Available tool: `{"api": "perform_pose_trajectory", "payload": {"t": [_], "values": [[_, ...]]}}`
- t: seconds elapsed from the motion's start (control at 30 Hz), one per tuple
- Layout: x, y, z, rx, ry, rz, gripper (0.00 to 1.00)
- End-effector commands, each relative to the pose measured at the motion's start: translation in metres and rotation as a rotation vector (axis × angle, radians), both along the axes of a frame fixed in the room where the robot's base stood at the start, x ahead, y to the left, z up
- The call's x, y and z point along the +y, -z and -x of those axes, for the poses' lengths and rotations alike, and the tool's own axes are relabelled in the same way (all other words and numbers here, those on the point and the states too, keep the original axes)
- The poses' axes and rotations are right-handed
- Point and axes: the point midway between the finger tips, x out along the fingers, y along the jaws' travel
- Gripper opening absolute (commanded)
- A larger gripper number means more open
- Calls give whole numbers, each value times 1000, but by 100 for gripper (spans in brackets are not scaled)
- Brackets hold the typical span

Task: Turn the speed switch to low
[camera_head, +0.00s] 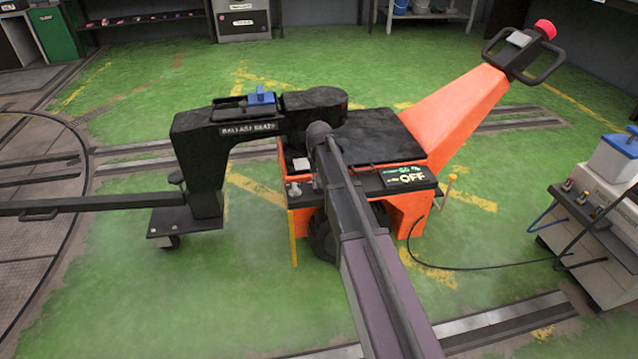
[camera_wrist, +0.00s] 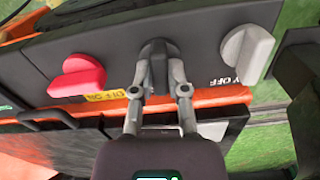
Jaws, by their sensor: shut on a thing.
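In the wrist view my gripper (camera_wrist: 159,68) is closed around a dark knob (camera_wrist: 154,49), with one finger on each side. The dark knob stands in the middle of a grey control panel (camera_wrist: 113,52). A red knob (camera_wrist: 76,76) is to its left and a pale grey knob (camera_wrist: 247,51) to its right. OFF lettering shows beside the pale knob, and a small yellow label below the red knob. The dark knob's own markings are not readable.
A black frame with a caster (camera_head: 195,170) stands left of the machine. A cart (camera_head: 610,215) stands at the right, with a cable on the floor near it. Rails cross the green floor. Open floor lies at the front left.

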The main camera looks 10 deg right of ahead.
Motion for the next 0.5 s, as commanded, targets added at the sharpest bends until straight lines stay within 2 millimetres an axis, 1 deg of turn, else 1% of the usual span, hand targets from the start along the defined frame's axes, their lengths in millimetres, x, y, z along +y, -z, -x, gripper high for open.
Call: {"api": "perform_pose_trajectory", "payload": {"t": [0.2, 0.5], "values": [[0, 0, 1, 1, -106, 0, 0], [0, 0, 1, 1, -149, 0, 0]]}}
